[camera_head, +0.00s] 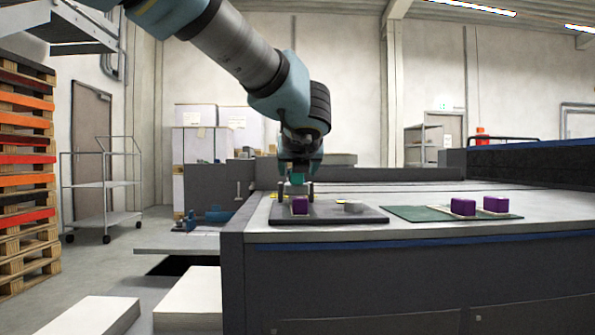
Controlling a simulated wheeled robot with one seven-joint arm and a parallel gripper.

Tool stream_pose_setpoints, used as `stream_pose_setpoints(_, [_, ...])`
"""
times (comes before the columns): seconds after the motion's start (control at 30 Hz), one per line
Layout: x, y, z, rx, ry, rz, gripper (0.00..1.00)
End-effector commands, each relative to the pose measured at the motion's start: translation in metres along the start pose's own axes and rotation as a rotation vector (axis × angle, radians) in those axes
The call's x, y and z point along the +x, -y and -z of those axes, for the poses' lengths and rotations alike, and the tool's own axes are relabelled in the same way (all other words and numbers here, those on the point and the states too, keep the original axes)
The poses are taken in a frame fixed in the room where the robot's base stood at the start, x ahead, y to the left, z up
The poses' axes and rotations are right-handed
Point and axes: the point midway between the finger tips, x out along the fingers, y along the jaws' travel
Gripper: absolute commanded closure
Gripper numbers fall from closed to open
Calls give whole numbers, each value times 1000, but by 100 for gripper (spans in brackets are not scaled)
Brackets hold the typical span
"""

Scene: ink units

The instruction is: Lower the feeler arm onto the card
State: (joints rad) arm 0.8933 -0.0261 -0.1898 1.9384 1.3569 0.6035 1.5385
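My gripper (296,193) points straight down over the dark plate (372,217) on the bench. Its two fingers stand apart, with a gap between them. A purple block (300,205) with a pale side sits on the plate just below and in front of the fingers; I cannot tell whether they touch it. A small grey round piece (354,207) lies on the plate to the right. No part is clearly recognisable as the feeler arm or the card; both may be hidden or too small.
A green mat (417,214) right of the plate carries two purple blocks (463,206) (496,204). A dark raised unit (530,165) stands behind, right. Bare bench top lies at the front. White blocks (190,298), a trolley (103,187) and stacked pallets (27,165) are left.

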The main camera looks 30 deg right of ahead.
Motion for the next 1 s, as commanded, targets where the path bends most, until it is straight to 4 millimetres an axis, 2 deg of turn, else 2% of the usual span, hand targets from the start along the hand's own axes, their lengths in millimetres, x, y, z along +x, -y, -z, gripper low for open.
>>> stream_pose_setpoints(0.03, [-12,0,-4,0,2,1,30])
stream_pose_setpoints(0.2, [-47,0,-3,1,1,2,30])
stream_pose_setpoints(0.4, [-76,0,-2,0,0,2,30])
stream_pose_setpoints(0.6, [-86,0,0,1,-1,0,30])
stream_pose_setpoints(1.0, [-86,0,1,1,-1,0,30])
